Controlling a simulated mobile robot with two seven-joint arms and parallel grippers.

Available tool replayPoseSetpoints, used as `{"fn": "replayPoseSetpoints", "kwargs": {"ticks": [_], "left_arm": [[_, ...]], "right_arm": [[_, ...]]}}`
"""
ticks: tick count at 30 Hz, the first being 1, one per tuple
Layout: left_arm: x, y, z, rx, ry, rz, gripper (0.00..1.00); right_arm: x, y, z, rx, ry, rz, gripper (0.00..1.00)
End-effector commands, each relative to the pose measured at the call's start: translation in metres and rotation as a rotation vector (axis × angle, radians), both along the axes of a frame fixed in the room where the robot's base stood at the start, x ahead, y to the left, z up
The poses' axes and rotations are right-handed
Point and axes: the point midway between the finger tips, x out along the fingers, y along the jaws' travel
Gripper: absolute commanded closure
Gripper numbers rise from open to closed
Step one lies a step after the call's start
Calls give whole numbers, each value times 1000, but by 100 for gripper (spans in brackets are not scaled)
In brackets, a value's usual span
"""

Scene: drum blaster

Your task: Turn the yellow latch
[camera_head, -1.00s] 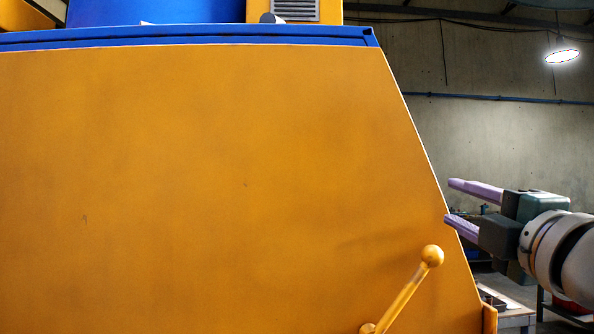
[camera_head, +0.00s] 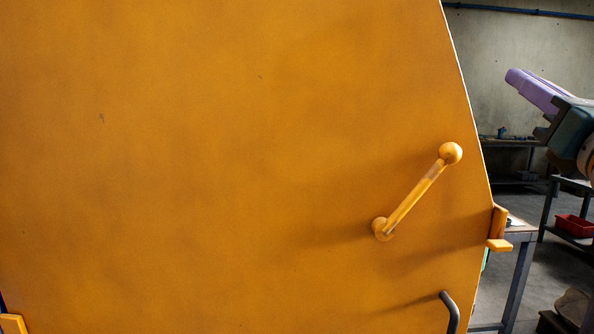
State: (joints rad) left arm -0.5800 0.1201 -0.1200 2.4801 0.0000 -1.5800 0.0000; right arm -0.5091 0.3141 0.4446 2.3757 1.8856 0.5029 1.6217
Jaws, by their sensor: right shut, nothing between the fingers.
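The yellow latch (camera_head: 413,199) is a rod with a ball at its upper right end and a round pivot at its lower left. It is mounted on the large yellow panel (camera_head: 220,160) and slants up to the right. My right gripper (camera_head: 512,77) is at the upper right, above and to the right of the latch's ball and apart from it. Its purple fingers lie together, shut and empty, pointing to the upper left. My left gripper is not in view.
A dark curved handle (camera_head: 450,309) sticks out below the latch. A yellow bracket (camera_head: 499,228) sits at the panel's right edge. Behind stand a metal table (camera_head: 520,238) and a shelf with a red bin (camera_head: 575,225). The space between my gripper and the latch looks clear.

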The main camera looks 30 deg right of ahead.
Motion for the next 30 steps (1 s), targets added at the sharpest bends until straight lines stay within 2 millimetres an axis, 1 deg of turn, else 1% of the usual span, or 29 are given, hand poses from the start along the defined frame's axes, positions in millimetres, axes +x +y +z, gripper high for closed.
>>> {"fn": "replayPoseSetpoints", "kwargs": {"ticks": [1,2,3,8,9,11,12,14,15,19,20,21,24,27,30], "left_arm": [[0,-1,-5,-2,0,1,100],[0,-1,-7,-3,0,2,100],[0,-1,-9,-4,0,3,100],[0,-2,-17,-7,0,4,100],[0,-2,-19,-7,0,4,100],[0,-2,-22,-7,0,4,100],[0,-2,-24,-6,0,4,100],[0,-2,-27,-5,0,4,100],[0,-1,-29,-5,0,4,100],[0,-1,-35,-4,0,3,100],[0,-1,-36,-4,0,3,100],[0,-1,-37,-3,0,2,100],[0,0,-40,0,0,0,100],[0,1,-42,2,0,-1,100],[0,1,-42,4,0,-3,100]], "right_arm": [[-4,3,-5,-182,97,-88,100],[-7,6,-6,-299,156,-144,100],[-9,9,-7,-453,235,-219,100],[-16,28,-16,-1069,541,-525,100],[-17,34,-19,-1225,615,-603,100],[-18,42,-26,-1457,721,-724,100],[-18,48,-31,-1615,789,-803,100],[-18,56,-40,-1849,885,-928,100],[-18,62,-46,-2008,944,-1013,100],[-18,78,-71,-2517,1096,-1298,100],[-18,81,-78,2591,-1104,1343,100],[-18,85,-85,2464,-1017,1290,100],[-18,91,-102,2202,-836,1180,100],[-18,95,-113,2023,-714,1110,100],[-18,97,-117,1929,-649,1075,100]]}}
